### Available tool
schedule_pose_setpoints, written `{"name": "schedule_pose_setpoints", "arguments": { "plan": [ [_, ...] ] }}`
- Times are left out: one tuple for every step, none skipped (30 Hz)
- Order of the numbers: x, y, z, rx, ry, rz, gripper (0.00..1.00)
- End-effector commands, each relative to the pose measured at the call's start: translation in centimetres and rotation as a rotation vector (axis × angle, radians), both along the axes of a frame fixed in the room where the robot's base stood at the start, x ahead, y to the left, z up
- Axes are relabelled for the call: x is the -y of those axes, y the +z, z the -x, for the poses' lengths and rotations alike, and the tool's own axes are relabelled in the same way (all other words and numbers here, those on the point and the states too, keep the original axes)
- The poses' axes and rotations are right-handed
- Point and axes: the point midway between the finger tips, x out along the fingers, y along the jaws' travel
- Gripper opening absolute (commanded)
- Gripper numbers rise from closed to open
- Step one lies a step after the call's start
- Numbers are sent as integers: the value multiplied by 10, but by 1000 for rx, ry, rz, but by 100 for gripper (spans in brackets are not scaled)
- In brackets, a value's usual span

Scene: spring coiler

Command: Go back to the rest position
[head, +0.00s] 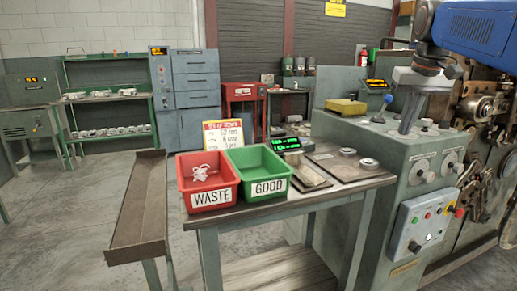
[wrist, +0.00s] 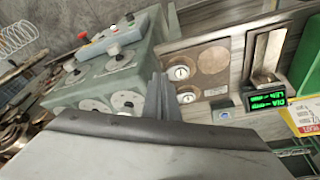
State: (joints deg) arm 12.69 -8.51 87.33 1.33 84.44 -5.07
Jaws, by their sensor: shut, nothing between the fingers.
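My gripper (head: 405,128) hangs from my blue arm at the upper right of the head view, pointing down in front of the machine's control console. In the wrist view the fingers of my gripper (wrist: 158,78) are together, with nothing between them. The console (head: 385,145) has round knobs and a lower panel with coloured buttons. It also shows in the wrist view, left of the fingers (wrist: 100,75). In the head view I cannot tell whether the fingers touch the console.
A red WASTE bin (head: 183,190) holding pale wire pieces and a green GOOD bin (head: 250,189) stand on the bench (head: 215,219). A gauge with a green display (head: 285,144) and a plate with round pieces (head: 345,170) are beside them. A sloped chute (head: 140,215) stands left.

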Motion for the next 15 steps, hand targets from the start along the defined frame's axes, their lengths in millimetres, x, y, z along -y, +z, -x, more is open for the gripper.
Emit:
{"name": "schedule_pose_setpoints", "arguments": {
  "plan": [
    [-10,-11,16,5,9,1,0],
    [-15,-18,24,9,13,2,0],
    [-21,-27,34,14,19,2,0],
    [-26,-34,42,19,22,3,0],
    [-30,-41,50,21,27,4,0],
    [-36,-51,61,26,32,5,0],
    [-40,-59,70,30,35,5,0],
    [-44,-67,78,33,38,6,0],
    [-49,-78,89,38,44,6,0],
    [-53,-87,97,42,48,6,0],
    [-57,-96,105,46,52,6,0],
    [-61,-108,117,50,57,7,0],
    [-65,-117,125,55,62,7,0],
    [-68,-127,134,57,67,8,0],
    [-72,-139,145,63,72,8,0]
  ]
}}
